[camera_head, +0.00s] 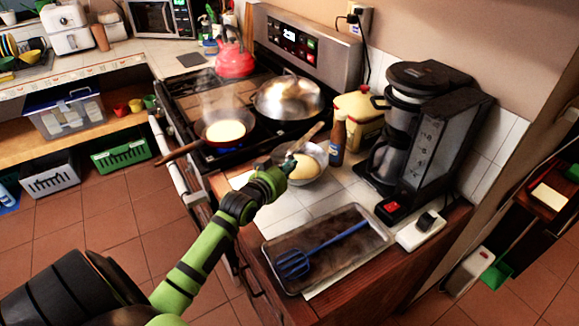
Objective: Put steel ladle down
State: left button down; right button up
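My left arm comes in from the lower left, and its gripper (284,166) is at the left rim of a clear bowl (320,153) on the white-tiled counter. The bowl holds a pale yellow mass (303,167). A thin tan and grey utensil handle (306,137) slants up to the right from beside the gripper, over the bowl. I cannot tell whether this is the steel ladle or whether the fingers are closed on it. The fingertips are small and partly hidden by the wrist. No ladle head shows clearly. My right gripper is not in view.
A metal tray (366,254) with a blue slotted turner (330,246) lies in front. A brown bottle (338,143) and coffee maker (411,135) stand right of the bowl. The stove behind holds a steaming pan (226,132), a lidded steel pan (288,97) and a red kettle (235,60).

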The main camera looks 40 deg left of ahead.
pick_arm(q)
jog(key=shift+f, duration=0.3)
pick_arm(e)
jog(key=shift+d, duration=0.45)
pick_arm(q)
jog(key=shift+f+b, duration=0.3)
jog(key=shift+f, duration=0.3)
jog(key=c, duration=1.4)
grip_release()
jog(key=shift+c, duration=0.2)
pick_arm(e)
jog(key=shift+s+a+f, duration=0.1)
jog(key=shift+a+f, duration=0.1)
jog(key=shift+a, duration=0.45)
pick_arm(q)
jog(key=shift+r, duration=0.1)
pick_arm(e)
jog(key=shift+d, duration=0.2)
